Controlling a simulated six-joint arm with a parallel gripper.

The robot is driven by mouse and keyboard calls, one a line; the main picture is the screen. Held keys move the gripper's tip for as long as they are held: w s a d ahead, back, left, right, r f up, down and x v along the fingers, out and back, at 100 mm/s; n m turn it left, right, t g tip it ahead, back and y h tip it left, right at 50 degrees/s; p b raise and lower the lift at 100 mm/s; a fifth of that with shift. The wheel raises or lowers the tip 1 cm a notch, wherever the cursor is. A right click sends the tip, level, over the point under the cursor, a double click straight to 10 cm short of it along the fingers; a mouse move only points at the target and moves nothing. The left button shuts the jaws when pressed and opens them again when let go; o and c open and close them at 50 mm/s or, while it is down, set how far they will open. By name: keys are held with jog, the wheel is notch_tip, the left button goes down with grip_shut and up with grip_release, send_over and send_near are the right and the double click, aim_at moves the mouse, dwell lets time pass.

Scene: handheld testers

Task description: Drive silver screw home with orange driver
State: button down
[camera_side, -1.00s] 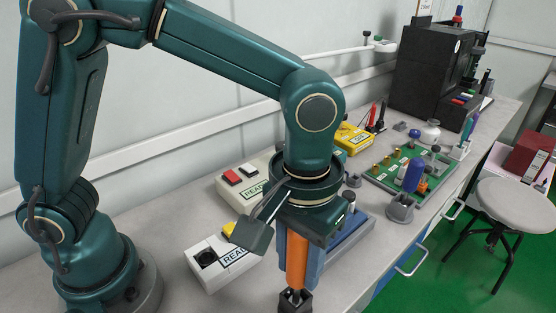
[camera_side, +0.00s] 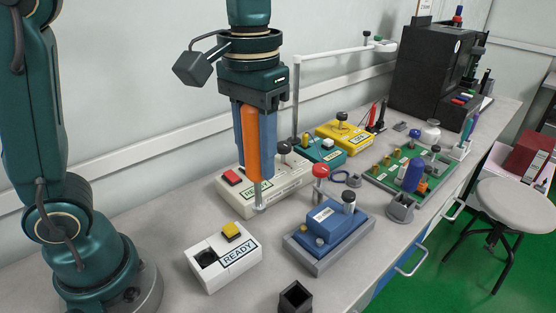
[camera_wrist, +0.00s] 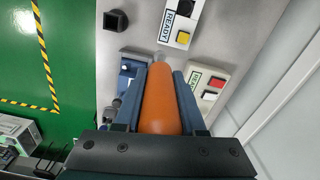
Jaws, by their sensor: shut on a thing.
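The orange driver (camera_side: 252,140) is upright between the fingers of my gripper (camera_side: 256,172), which is shut on its handle. Its silver shaft points down, with the tip at the front of the white READY tester in the side view; I cannot tell the gap. The wrist view shows the orange handle (camera_wrist: 160,100) between both fingers, its shaft faintly visible beyond. The square black holder (camera_side: 295,297) stands empty at the bench front; it also shows in the wrist view (camera_wrist: 116,20). I cannot pick out the silver screw for certain.
A smaller READY box (camera_side: 222,262) with a yellow button is at front left. A blue tester (camera_side: 330,228) with a red-topped post behind it is to the right. The green board (camera_side: 408,172), yellow box (camera_side: 343,136) and teal box (camera_side: 318,152) stand farther back.

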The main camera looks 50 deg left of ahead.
dwell(0.4)
jog(key=shift+w+r, duration=0.1)
jog(key=shift+r, duration=0.25)
jog(key=w+d+f, duration=0.1)
jog(key=w+d, duration=0.5)
jog(key=d, duration=0.1)
jog(key=shift+w+d, duration=0.15)
jog(key=shift+w, duration=0.2)
jog(key=shift+f, duration=0.1)
jog(key=shift+f, duration=2.7)
jog(key=shift+f, duration=0.85)
dwell(2.1)
